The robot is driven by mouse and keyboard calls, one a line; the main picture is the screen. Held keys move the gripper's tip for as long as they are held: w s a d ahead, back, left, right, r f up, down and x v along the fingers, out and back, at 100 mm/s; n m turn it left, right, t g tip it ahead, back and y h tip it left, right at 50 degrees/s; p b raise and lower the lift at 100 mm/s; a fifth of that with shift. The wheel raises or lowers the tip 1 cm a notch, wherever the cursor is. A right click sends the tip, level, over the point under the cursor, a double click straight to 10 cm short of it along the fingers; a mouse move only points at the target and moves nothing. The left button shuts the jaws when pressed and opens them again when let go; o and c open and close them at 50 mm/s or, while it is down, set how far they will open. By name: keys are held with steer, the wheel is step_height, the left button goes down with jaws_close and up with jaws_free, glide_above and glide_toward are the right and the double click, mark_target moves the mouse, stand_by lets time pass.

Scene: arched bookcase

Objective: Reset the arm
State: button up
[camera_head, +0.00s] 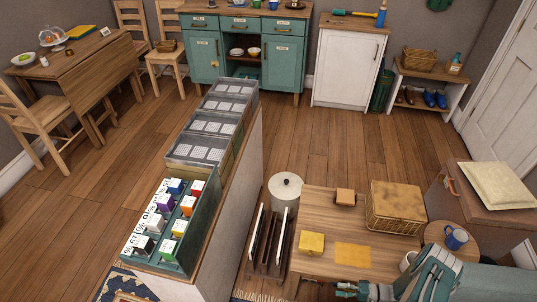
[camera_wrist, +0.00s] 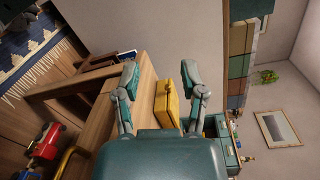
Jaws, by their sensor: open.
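My gripper (camera_wrist: 160,76) shows in the wrist view with its two teal fingers spread apart and nothing between them. Past the fingers lie a wooden surface (camera_wrist: 88,82) and a yellow case (camera_wrist: 167,103), which appears beyond the gap and not gripped. The wrist picture is turned on its side. In the head view, part of my teal arm is at the bottom right, in front of the low wooden table (camera_head: 318,208); the fingertips are hard to make out there.
A bookcase top with coloured boxes (camera_head: 164,232) and grey trays (camera_head: 203,125) runs along the centre left. On the low table are a wicker basket (camera_head: 395,207) and a yellow block (camera_head: 311,243). Open floor (camera_head: 325,135) lies beyond.

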steer(key=w+r+n+g+h, duration=0.1)
steer(key=w+r+g+h, duration=0.2)
steer(key=r, duration=0.9)
steer(key=w+r+n+g+h, duration=0.1)
steer(key=w+r+n+h, duration=0.2)
steer(key=r, duration=0.9)
steer(key=w+r+g+h, duration=0.25)
steer(key=w+r, duration=0.25)
steer(key=r, duration=0.6)
steer(key=s+a+r+n+t+h, duration=0.1)
steer(key=s+a+r+h, duration=0.2)
steer(key=r, duration=0.5)
steer(key=s+a+r+t+h, duration=0.2)
steer(key=s+a+r, duration=0.1)
steer(key=r, duration=0.4)
steer(key=s+a+r+t+h, duration=0.2)
steer(key=s+r+t, duration=0.1)
steer(key=s, duration=0.3)
steer(key=s+a+r+t+h, duration=0.1)
steer(key=s+a+r+t, duration=0.1)
steer(key=s+r, duration=0.4)
steer(key=shift+s+a+r+t+h, duration=0.25)
steer(key=shift+s+a+t+h, duration=0.15)
steer(key=shift+t, duration=0.15)
